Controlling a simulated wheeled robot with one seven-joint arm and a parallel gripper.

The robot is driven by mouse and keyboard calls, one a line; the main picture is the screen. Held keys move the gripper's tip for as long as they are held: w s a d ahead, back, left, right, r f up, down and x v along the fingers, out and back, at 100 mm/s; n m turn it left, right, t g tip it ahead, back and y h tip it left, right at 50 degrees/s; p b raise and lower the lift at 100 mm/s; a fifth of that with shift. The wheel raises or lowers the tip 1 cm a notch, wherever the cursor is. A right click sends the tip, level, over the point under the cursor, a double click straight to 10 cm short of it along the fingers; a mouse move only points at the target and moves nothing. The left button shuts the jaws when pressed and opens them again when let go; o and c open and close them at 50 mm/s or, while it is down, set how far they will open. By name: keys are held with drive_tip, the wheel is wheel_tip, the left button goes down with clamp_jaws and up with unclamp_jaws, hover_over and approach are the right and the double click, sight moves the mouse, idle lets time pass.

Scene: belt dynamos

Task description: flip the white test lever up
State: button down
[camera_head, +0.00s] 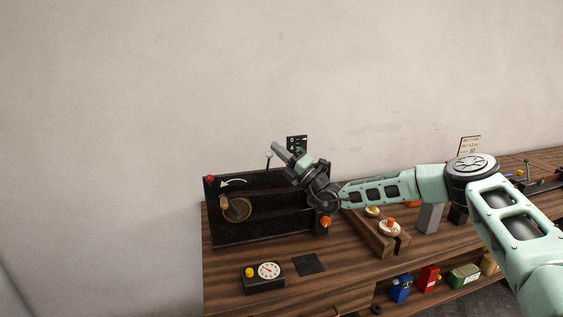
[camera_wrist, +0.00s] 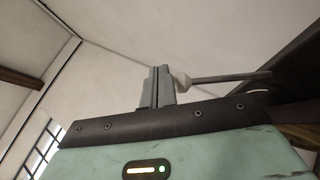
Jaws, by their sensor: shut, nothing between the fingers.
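The white test lever (camera_head: 268,157) stands at the back top edge of a black machine box (camera_head: 262,222); in the head view its small pale knob is just left of my gripper. In the wrist view the lever's knob (camera_wrist: 182,82) is right beside the right-hand finger, with its thin rod running off to the right; whether they touch I cannot tell. My gripper (camera_head: 277,148) is shut and empty, reaching over the box with its fingers pointing up and left. Its closed fingers also show in the wrist view (camera_wrist: 157,72).
The box carries a red button (camera_head: 210,179), a brass wheel (camera_head: 237,209) and an orange knob (camera_head: 326,221). A dial gauge (camera_head: 268,271) and a dark square pad (camera_head: 309,264) lie in front on the wooden bench (camera_head: 225,291). A small black panel (camera_head: 297,142) rises behind my gripper.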

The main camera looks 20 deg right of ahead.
drive_tip(key=shift+w+r, duration=0.35)
drive_tip(key=shift+w, duration=0.15)
idle(1.2)
